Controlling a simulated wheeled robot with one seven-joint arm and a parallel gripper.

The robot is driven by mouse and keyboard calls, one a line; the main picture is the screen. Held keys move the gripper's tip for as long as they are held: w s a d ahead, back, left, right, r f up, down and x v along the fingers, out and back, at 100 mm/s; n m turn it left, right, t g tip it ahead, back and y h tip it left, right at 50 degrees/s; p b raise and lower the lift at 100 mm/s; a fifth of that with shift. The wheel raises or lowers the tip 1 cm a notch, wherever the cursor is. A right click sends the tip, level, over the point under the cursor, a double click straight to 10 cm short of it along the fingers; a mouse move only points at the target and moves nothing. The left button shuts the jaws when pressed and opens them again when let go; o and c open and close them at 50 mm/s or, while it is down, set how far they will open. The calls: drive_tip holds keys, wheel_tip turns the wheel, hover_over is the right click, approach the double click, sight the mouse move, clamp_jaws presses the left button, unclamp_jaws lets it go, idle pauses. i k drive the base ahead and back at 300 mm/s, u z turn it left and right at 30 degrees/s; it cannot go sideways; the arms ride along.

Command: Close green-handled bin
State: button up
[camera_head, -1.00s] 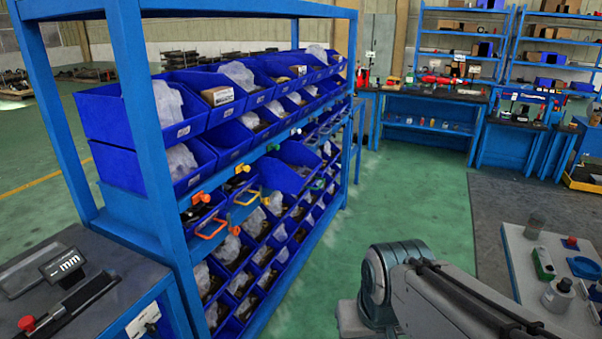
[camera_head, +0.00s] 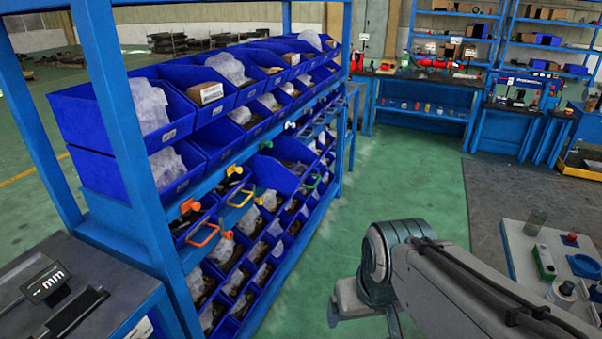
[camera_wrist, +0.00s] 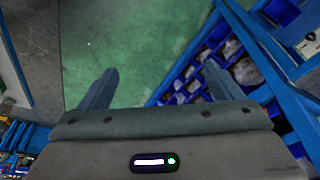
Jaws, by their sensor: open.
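No contact with the rack shows.
The nearer orange-handled (camera_head: 203,235) and yellow-handled (camera_head: 240,198) bins have handles jutting into the aisle. A grey workbench (camera_head: 70,300) is at left. A table with bottles (camera_head: 520,245) is at right. Green floor (camera_head: 400,180) between is clear.

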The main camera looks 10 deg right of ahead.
sight(283, 167)
drive_tip(key=z, duration=0.5)
drive_tip(key=i, duration=1)
drive_tip(key=u, duration=0.15)
